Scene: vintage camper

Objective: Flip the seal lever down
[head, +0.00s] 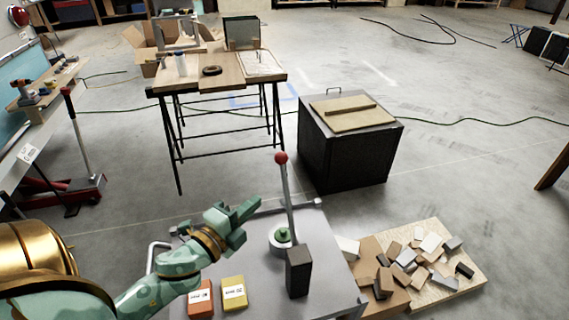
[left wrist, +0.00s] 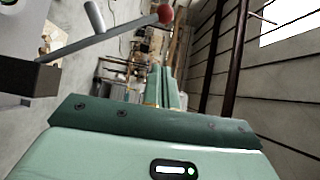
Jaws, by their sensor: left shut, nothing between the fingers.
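The seal lever (head: 287,195) is a grey rod with a red ball knob (head: 281,158) on top. It stands nearly upright, leaning slightly left, on a grey-topped bench (head: 235,270). Around its foot are a pale round part with a green centre (head: 283,237) and a dark upright block (head: 299,272). My left gripper (head: 254,205) is shut and empty, left of the lever and below the knob, apparently apart from it. In the left wrist view the shut fingers (left wrist: 164,80) point away, with the lever rod (left wrist: 105,38) and knob (left wrist: 166,13) to the upper left. My right gripper is not in view.
An orange box (head: 200,303) and a yellow box (head: 234,293) lie on the bench's front left. A board with several loose blocks (head: 425,270) is at the right. Behind stand a black cabinet (head: 345,160) and a wooden worktable (head: 222,82).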

